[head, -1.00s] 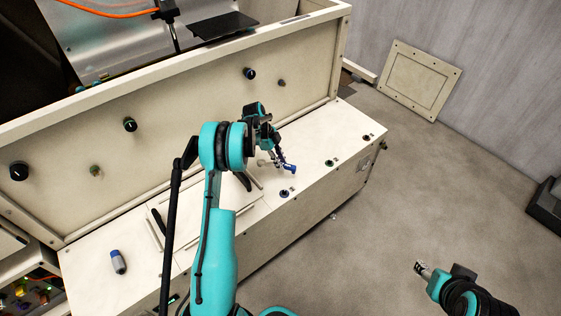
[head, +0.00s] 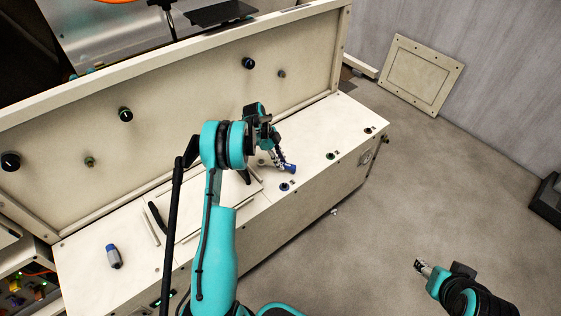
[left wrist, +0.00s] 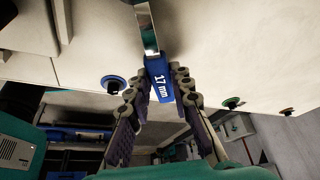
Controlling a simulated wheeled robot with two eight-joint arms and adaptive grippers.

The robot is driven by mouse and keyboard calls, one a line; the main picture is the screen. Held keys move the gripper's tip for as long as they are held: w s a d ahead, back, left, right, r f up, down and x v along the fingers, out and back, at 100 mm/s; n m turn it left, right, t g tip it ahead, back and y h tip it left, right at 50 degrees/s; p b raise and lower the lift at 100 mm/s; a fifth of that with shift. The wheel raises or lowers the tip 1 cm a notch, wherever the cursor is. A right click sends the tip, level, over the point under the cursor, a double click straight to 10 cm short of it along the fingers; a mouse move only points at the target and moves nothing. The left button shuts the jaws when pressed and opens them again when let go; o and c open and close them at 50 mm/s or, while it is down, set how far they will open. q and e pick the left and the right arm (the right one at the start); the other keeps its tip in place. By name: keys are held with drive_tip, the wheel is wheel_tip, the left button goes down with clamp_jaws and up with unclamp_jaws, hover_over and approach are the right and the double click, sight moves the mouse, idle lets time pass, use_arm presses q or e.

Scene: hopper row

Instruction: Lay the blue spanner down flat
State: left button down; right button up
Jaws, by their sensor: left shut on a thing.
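The blue spanner shows in the left wrist view as a blue handle (left wrist: 159,80) marked "17 mm" with a bare metal shank running up and away from me. My left gripper (left wrist: 158,84) is shut on the blue handle, one finger on each side. In the head view the left gripper (head: 283,165) is low over the pale bench top (head: 310,135), with the blue end of the spanner (head: 291,169) at its fingertips. Whether the spanner touches the bench is unclear. My right gripper (head: 421,267) is empty, away over the floor at lower right; its jaw opening is too small to judge.
Dark round knobs stand on the bench, one (head: 284,186) close to the spanner and others (head: 330,155) farther right. A grey bottle-like thing with a blue end (head: 114,256) lies at the bench's left. A tall panel with knobs (head: 180,120) rises behind.

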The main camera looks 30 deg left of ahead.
use_arm(q)
drive_tip(key=shift+f, duration=0.4)
drive_tip(key=c, duration=1.3)
unclamp_jaws()
drive_tip(key=v, duration=1.2)
